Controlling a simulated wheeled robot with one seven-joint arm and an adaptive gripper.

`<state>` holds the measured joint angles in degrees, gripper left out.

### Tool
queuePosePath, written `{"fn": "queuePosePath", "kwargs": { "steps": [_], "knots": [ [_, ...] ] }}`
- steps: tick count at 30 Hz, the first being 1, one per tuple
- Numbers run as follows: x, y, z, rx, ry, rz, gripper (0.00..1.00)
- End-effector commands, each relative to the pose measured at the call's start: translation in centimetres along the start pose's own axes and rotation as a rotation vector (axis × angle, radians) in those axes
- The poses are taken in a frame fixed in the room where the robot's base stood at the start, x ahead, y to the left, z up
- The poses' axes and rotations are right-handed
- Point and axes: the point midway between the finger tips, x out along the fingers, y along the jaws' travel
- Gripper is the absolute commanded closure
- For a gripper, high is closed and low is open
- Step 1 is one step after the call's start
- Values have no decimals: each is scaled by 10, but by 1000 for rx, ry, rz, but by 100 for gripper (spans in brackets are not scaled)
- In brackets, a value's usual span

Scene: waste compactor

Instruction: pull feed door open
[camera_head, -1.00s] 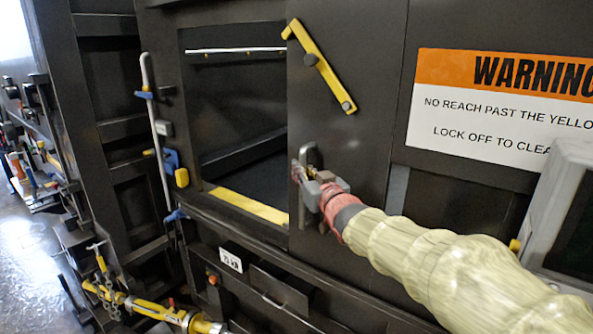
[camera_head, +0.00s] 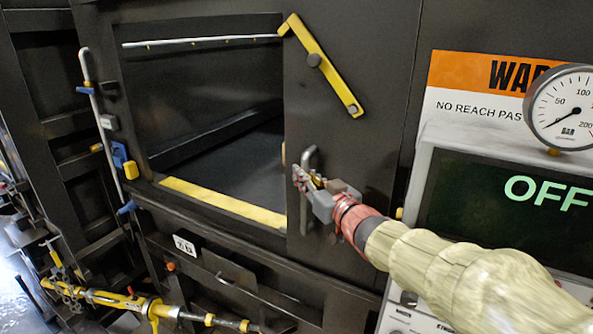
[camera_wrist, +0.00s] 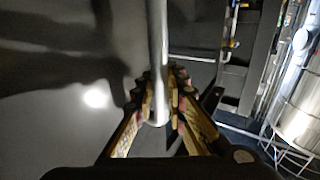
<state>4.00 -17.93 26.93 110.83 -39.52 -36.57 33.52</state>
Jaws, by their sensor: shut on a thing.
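The feed door (camera_head: 345,205) is a dark panel standing to the right of a dark rectangular feed opening (camera_head: 215,100). The opening shows wide, with a yellow strip (camera_head: 225,202) along its sill. A yellow bar (camera_head: 325,68) is fixed slantwise on the door's upper part. The door's upright metal handle (camera_head: 308,160) is near its left edge. My gripper (camera_head: 302,181) is shut on this handle. In the wrist view the handle (camera_wrist: 158,60) runs down between the fingers (camera_wrist: 160,105); the exact finger contact is dark there.
A control box with a green OFF display (camera_head: 510,215) stands close to the right of my arm, with a pressure gauge (camera_head: 565,108) above. A warning sign (camera_head: 475,95) is behind it. A yellow pipe with valves (camera_head: 150,305) runs low at left.

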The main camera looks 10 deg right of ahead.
Motion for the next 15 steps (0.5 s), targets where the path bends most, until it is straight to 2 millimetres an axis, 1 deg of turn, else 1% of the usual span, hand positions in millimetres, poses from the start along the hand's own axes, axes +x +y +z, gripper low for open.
{"fn": "queuePosePath", "kwargs": {
  "steps": [11,12,15],
  "knots": [
    [-1,1,2,0,-2,0,100],
    [-1,1,2,0,-2,0,84],
    [-1,1,1,0,-1,0,79]
  ]
}}
